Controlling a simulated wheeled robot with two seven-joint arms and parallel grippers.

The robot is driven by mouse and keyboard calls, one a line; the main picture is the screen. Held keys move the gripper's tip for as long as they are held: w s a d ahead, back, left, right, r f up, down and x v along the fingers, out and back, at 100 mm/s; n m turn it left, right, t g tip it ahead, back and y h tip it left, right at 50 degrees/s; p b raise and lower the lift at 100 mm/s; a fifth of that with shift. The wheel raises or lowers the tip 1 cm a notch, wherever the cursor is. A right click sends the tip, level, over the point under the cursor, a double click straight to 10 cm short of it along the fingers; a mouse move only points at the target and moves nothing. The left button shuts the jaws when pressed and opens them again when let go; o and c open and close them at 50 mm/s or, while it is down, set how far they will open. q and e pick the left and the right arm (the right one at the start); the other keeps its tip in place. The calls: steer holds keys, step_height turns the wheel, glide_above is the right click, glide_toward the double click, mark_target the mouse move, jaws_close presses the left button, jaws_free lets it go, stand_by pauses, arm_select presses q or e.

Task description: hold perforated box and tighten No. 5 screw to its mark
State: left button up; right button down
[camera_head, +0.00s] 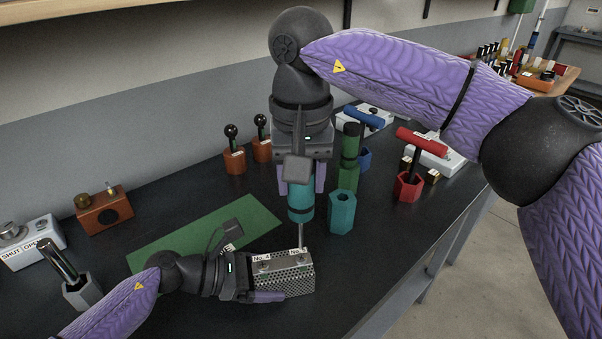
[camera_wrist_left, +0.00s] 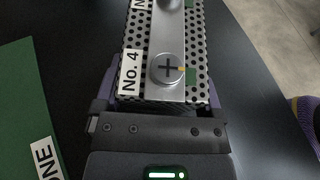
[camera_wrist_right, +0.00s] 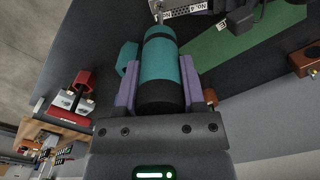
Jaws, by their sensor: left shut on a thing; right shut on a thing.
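The perforated metal box (camera_head: 290,286) sits on the dark bench, with labels No. 4 and No. 5 on its top. My left gripper (camera_head: 268,296) is shut on the box's near-left end; the No. 4 screw (camera_wrist_left: 166,69) shows there with a cross slot and a small orange mark at its right. My right gripper (camera_head: 301,180) is shut on a teal screwdriver (camera_head: 301,205), held upright above the box. Its shaft reaches down to the No. 5 end of the top.
A green mat (camera_head: 205,236) lies left of the box. A teal hexagonal holder (camera_head: 341,212) and a green tool (camera_head: 350,160) in a green holder stand just right of the screwdriver. A red holder (camera_head: 408,186) is farther right. The bench front near the box is clear.

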steer(key=shift+f, duration=1.1)
steer(key=m, duration=0.7)
steer(key=shift+a+m, duration=0.1)
steer(key=shift+m, duration=0.2)
steer(key=m, duration=0.5)
steer(key=shift+w+m, duration=0.1)
steer(key=shift+m, duration=0.3)
steer(key=shift+n, duration=0.6)
steer(key=shift+r, duration=0.2)
steer(key=shift+r, duration=0.95)
